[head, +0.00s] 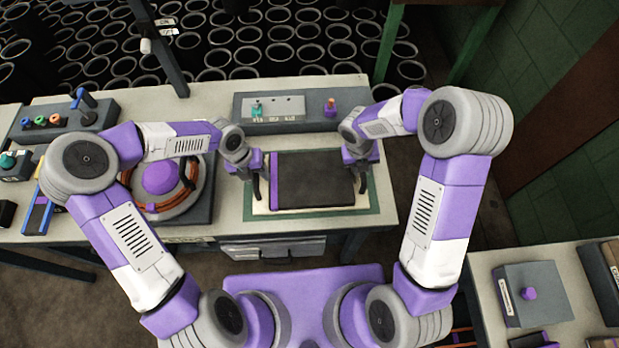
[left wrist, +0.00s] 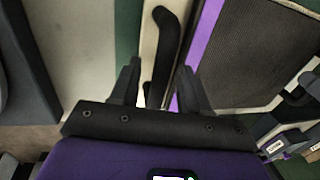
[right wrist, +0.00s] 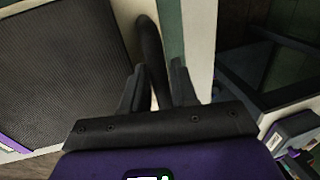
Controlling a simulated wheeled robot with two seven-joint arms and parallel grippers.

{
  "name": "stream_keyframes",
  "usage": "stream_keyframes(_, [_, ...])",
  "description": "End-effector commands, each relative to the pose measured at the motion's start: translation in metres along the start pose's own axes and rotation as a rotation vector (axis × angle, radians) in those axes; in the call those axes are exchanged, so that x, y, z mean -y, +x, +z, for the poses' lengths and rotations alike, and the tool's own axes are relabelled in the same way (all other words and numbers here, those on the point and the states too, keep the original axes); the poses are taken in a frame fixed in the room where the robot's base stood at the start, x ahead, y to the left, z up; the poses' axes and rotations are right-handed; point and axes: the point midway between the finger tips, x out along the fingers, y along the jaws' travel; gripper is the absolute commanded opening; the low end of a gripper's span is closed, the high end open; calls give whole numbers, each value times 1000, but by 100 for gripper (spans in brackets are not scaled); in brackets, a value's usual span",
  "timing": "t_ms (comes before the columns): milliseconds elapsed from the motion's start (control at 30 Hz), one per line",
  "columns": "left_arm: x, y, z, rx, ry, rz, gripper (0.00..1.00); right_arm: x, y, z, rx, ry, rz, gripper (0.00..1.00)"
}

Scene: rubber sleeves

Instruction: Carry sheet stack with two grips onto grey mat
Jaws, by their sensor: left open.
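The sheet stack (head: 315,180), dark and ribbed with a purple strip along its left side, lies flat on a cream board with a green border (head: 372,204) on the bench. Its sheet surface also shows in the left wrist view (left wrist: 265,50) and the right wrist view (right wrist: 60,75). My left gripper (head: 256,190) is open, with its fingers either side of a black grip (left wrist: 165,50) left of the stack. My right gripper (head: 361,183) is open around the matching black grip (right wrist: 150,50) on the right. I cannot make out a separate grey mat.
A cable reel with a purple hub (head: 160,178) stands left of the stack. A grey control box (head: 290,125) lies behind it. Tools fill the bench's left end.

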Motion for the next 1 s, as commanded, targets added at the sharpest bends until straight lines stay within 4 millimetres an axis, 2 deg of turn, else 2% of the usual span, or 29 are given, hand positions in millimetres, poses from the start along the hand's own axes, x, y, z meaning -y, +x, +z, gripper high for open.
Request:
stream_keyframes(333, [0,4,0,0,-1,0,46,0,4,0,0,0,0,28])
stream_keyframes(533, [0,4,0,0,-1,0,17,0,4,0,0,0,0,0])
stream_keyframes(633, [0,4,0,0,-1,0,1,0,4,0,0,0,0,0])
stream_keyframes(1000, [0,4,0,0,-1,0,0,0,4,0,1,0,0,0])
